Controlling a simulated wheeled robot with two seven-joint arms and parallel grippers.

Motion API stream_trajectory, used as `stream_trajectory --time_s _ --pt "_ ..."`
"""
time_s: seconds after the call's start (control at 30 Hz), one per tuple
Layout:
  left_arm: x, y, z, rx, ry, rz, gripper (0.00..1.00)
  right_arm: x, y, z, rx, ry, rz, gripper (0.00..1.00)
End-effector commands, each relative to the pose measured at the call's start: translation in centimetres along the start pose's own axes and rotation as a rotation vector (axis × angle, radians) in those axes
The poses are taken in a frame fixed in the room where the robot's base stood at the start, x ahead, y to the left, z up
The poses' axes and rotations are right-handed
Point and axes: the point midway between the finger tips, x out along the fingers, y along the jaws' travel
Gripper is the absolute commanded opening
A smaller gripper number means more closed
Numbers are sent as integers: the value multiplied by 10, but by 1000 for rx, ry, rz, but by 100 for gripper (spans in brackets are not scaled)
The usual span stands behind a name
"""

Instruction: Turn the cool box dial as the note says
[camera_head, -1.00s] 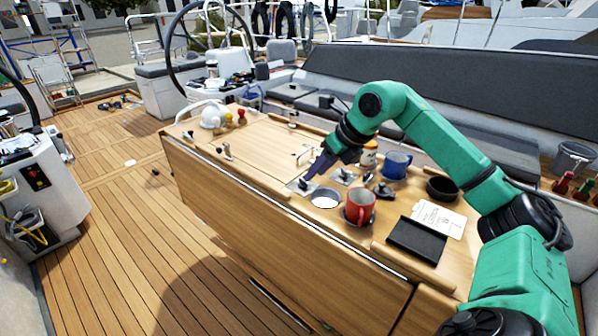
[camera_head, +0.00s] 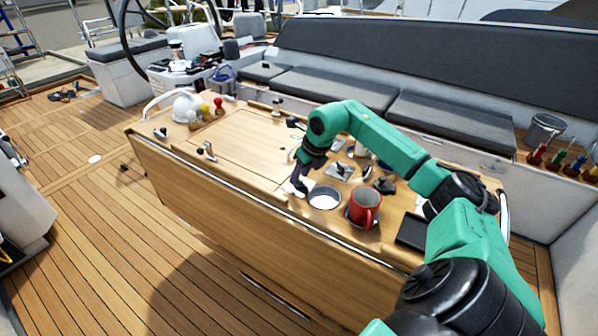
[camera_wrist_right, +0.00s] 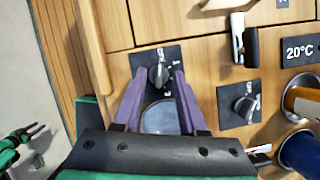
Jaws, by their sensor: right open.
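My right gripper (camera_head: 299,188) points down at the near edge of the cockpit table. In the right wrist view its two purple fingers are open, one on each side of a grey dial (camera_wrist_right: 158,75) on a dark plate. I cannot tell whether they touch it. A second dial (camera_wrist_right: 243,106) on another plate stands to the right, near a panel reading 20°C (camera_wrist_right: 299,50); this second dial's plate also shows in the head view (camera_head: 340,171). What looks like my left gripper (camera_wrist_right: 36,131) is at the wrist view's left edge, its jaws unclear. No note is readable.
A red mug (camera_head: 365,206) and a round recess (camera_head: 324,198) are close to my right gripper. A winch handle-like lever (camera_wrist_right: 243,42) rises beyond the dials.

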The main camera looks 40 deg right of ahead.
Motion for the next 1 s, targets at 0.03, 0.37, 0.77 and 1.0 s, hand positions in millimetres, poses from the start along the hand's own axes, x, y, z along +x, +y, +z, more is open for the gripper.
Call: stream_trajectory --time_s 0.03,0.37,0.77,1.0 --pt "-4 -1 -10 0 16 -2 47 5 1 1 0 -1 2 41" --pt "-4 0 -4 0 8 -1 47 15 0 0 -1 -1 -1 41" --pt "-4 0 -2 0 3 0 47 14 0 0 3 -1 -3 0" --pt "-2 0 -2 0 3 0 47 14 1 0 62 -3 -28 0"
